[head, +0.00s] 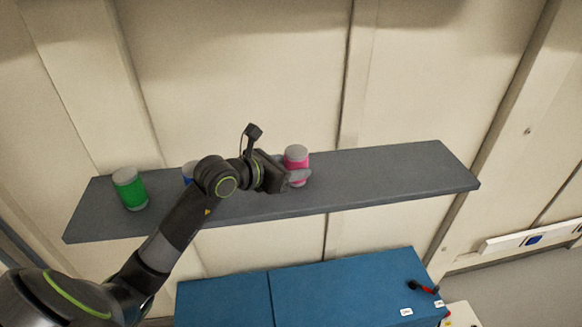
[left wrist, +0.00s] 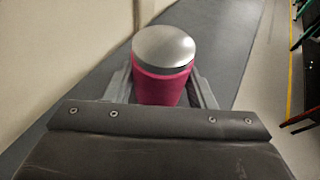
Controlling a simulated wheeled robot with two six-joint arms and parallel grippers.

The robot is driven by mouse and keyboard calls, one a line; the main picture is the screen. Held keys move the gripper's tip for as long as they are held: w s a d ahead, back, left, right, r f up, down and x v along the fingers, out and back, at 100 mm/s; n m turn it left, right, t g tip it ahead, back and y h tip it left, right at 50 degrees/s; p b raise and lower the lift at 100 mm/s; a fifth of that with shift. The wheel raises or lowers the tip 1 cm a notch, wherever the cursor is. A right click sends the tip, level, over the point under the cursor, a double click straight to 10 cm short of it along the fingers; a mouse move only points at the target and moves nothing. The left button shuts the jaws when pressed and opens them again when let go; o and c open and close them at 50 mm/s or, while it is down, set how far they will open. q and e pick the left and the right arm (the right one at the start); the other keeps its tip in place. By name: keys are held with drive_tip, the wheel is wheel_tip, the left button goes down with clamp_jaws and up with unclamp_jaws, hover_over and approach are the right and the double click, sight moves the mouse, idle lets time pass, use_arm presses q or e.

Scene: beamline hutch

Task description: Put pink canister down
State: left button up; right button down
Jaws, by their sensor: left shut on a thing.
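The pink canister (head: 296,160) has a grey lid and stands upright at the grey wall shelf (head: 400,172), right of the shelf's middle. My left gripper (head: 298,176) is shut on it from the left. In the left wrist view the pink canister (left wrist: 162,85) sits between the two fingers (left wrist: 163,88), with its silver lid on top. Its base is hidden behind the gripper, so I cannot tell whether it touches the shelf. My right gripper is not in view.
A green canister (head: 130,190) stands at the shelf's left end. A blue canister (head: 188,171) is partly hidden behind my left arm. The shelf's right part is clear. Blue cabinets (head: 330,285) stand below, with a red and black tool (head: 424,288) on top.

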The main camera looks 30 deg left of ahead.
use_arm(q)
drive_tip(key=o, duration=0.6)
drive_tip(key=shift+f, duration=0.2)
drive_tip(key=o, duration=0.5)
drive_tip(key=shift+r, duration=0.1)
drive_tip(key=shift+r, duration=0.1)
drive_tip(key=v, duration=0.8)
drive_tip(key=shift+a+b, duration=0.1)
drive_tip(key=shift+b, duration=0.3)
drive_tip(key=shift+v, duration=1.55)
drive_tip(key=shift+s+r, duration=0.25)
drive_tip(key=shift+s, duration=0.15)
